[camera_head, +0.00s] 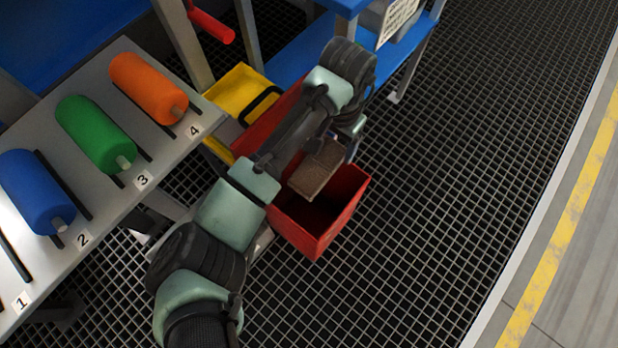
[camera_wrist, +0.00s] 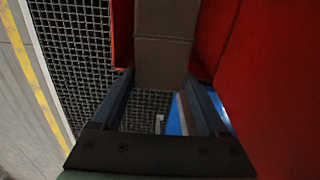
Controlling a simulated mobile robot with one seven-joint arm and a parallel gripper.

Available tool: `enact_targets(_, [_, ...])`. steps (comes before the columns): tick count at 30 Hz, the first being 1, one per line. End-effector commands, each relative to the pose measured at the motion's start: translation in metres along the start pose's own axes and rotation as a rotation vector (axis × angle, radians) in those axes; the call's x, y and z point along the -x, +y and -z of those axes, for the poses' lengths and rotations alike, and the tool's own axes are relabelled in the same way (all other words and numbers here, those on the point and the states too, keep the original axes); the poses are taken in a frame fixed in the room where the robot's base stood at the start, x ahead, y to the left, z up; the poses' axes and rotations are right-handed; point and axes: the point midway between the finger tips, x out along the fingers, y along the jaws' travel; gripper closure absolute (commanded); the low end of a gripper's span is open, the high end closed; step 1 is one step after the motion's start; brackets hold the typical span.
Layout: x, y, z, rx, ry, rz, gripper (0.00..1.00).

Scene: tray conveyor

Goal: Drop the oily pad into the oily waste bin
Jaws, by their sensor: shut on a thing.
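The oily pad (camera_head: 318,168) is a brown block with a lighter top. My gripper (camera_head: 340,146) is shut on it and holds it over the open mouth of the red bin (camera_head: 345,217), near its back side. The bin's inside looks dark, and my arm hides part of its left side. In the wrist view, the pad (camera_wrist: 163,62) sits between the two fingers of my gripper (camera_wrist: 160,76). Red bin walls (camera_wrist: 275,90) show on both sides of it. Whether the pad touches a wall, I cannot tell.
A yellow bin (camera_head: 238,88) with a black handle stands behind the red one, left. Blue, green and orange rollers (camera_head: 148,87) lie on a numbered grey rack at left. A blue table (camera_head: 300,55) stands behind. The grated floor (camera_head: 450,200) at right is clear.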

Motion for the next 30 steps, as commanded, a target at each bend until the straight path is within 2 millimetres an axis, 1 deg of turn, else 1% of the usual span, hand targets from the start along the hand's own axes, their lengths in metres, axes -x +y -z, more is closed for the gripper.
enact_targets(1, [-0.013, -0.001, 0.0, 0.0, 0.0, 0.002, 0.82])
enact_targets(6, [-0.026, 0.0, 0.0, 0.001, 0.0, 0.001, 0.82])
enact_targets(10, [-0.028, 0.0, 0.0, 0.001, 0.0, 0.001, 0.82])
enact_targets(17, [-0.027, 0.0, 0.0, 0.001, 0.0, 0.0, 0.82])
enact_targets(18, [-0.027, 0.0, 0.0, 0.001, 0.0, 0.0, 0.22])
enact_targets(20, [-0.027, 0.0, 0.0, 0.001, 0.0, 0.0, 0.11])
enact_targets(21, [-0.027, 0.0, 0.0, 0.001, 0.0, 0.0, 0.04])
enact_targets(22, [-0.027, 0.0, 0.0, 0.001, 0.0, 0.0, 0.0])
enact_targets(30, [-0.025, 0.0, 0.0, 0.001, 0.0, 0.0, 0.0])
